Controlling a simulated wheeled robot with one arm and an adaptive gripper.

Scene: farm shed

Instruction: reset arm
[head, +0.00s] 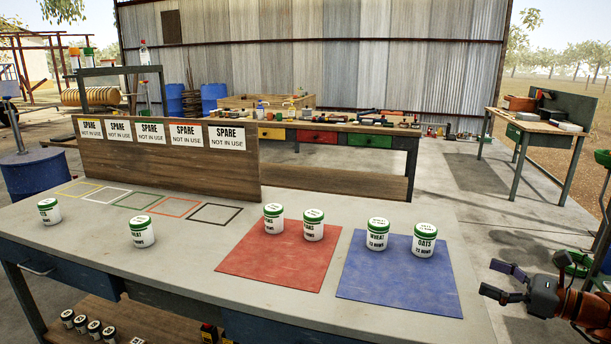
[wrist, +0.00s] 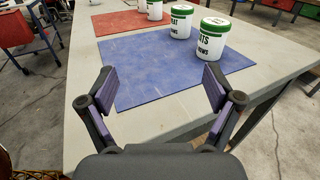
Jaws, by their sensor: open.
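My gripper (head: 507,282) is at the right of the head view, beyond the right end of the workbench. In the wrist view my gripper (wrist: 160,92) is open, with nothing between its fingers, and faces the blue mat (wrist: 140,82). The blue mat (head: 398,287) bears two white jars with green lids, a wheat jar (head: 377,235) and an oats jar (head: 424,240). They also show in the wrist view, the oats jar (wrist: 212,40) right of the wheat jar (wrist: 181,21). The red mat (head: 270,270) bears two similar jars (head: 273,219).
Two more jars, a left one (head: 49,211) and a nearer one (head: 142,231), stand on the workbench (head: 180,275) near coloured outlines. A wooden board (head: 190,165) with several "SPARE" signs stands behind. More jars (head: 80,323) sit on a lower shelf.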

